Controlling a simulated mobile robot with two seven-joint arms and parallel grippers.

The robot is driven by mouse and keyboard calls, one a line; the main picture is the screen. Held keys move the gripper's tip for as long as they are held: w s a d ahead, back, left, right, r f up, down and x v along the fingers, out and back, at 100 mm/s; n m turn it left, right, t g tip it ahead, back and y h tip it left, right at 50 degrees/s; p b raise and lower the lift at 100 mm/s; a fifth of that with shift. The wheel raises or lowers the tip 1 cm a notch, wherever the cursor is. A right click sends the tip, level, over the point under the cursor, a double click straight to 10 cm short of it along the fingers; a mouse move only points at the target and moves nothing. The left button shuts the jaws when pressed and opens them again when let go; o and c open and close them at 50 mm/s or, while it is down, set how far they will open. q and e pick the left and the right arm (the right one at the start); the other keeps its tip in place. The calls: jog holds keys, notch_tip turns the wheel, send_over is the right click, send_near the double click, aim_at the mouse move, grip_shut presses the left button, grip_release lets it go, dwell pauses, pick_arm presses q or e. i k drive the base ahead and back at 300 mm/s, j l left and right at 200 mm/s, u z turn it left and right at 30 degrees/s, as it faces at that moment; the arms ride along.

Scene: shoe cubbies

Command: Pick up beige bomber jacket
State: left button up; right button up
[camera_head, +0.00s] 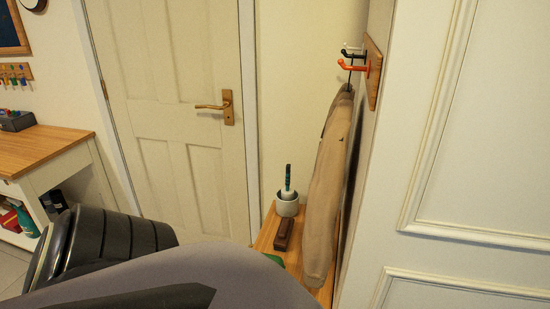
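The beige bomber jacket (327,190) hangs from a hanger on a wooden wall rack (373,72) with an orange hook and a lighter hook above it. I see the jacket nearly edge-on. It hangs close against the wall at right, and its lower end reaches down to about the wooden surface below. Part of one of my arms crosses the bottom left of the view. Neither of my grippers shows, so I cannot see where they are relative to the jacket.
A closed white door (180,140) stands behind. A wooden-topped cabinet (40,152) is at left. A panelled wall (470,160) fills the right.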

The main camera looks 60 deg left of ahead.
aim_at(322, 205)
jog(key=j+u, duration=0.15)
jog(key=u, duration=1.3)
jog(key=j+z, duration=0.3)
jog(key=i+j+z, duration=0.1)
jog(key=j+z, duration=0.15)
jog(key=j, duration=0.1)
